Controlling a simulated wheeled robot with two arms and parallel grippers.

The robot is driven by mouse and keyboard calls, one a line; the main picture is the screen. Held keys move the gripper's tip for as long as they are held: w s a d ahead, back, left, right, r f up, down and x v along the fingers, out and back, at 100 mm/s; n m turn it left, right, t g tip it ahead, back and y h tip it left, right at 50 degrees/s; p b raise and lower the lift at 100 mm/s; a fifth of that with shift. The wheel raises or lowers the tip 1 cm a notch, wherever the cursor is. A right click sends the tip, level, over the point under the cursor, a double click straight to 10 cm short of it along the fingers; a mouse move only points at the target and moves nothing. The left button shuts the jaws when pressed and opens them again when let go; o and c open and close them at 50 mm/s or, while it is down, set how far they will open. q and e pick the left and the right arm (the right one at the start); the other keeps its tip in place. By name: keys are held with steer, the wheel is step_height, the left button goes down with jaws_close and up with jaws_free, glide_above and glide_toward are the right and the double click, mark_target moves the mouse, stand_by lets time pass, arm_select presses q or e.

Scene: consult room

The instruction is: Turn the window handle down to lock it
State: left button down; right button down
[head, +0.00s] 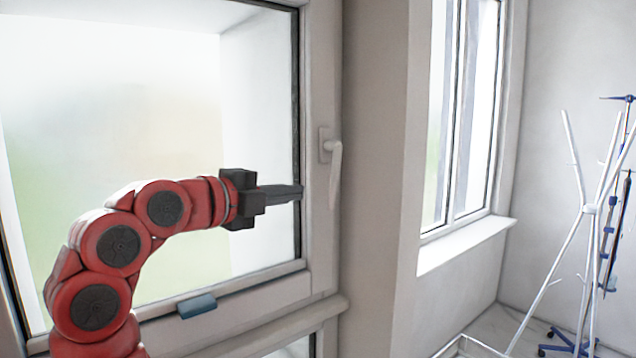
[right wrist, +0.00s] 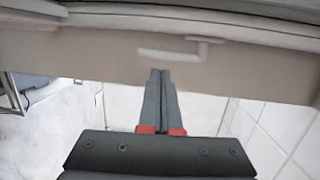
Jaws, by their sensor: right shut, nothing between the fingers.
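The window handle (head: 335,172) is a pale lever on a small plate on the right upright of the near window's frame (head: 318,235). Its lever hangs downward, close to vertical. My right gripper (head: 300,192) is shut and empty. In the head view its dark fingertips show just left of the handle, with a small gap in the picture. In the right wrist view the closed fingers (right wrist: 161,74) end just below the handle (right wrist: 185,51), which appears sideways there; I see no clear contact. My left gripper is not in view.
A blue-grey block (head: 197,306) sits on the window's lower rail. A wall corner and a second window with a sill (head: 465,245) stand to the right. A white coat stand (head: 588,210) and a blue pole stand (head: 606,240) are at the far right.

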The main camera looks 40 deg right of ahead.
mark_target(331, 189)
steer(key=d, duration=0.2)
steer(key=d+p, duration=0.1)
steer(key=d, duration=0.1)
steer(key=d+p, duration=0.1)
steer(key=d, duration=0.1)
steer(key=shift+w+d+f, duration=0.15)
steer(key=shift+w, duration=0.1)
steer(key=shift+d+f+p, duration=0.1)
steer(key=shift+d+p, duration=0.2)
steer(key=shift+d, duration=0.05)
steer(key=shift+w+d+f, duration=0.2)
steer(key=shift+d, duration=0.1)
steer(key=shift+s, duration=0.1)
steer(key=d+f+h+b, duration=0.1)
steer(key=b, duration=0.3)
steer(key=shift+d, duration=0.15)
steer(key=shift+r+h+b, duration=0.1)
steer(key=shift+h+b, duration=0.2)
steer(key=shift+b, duration=0.05)
steer(key=shift+r, duration=0.2)
steer(key=shift+s, duration=0.1)
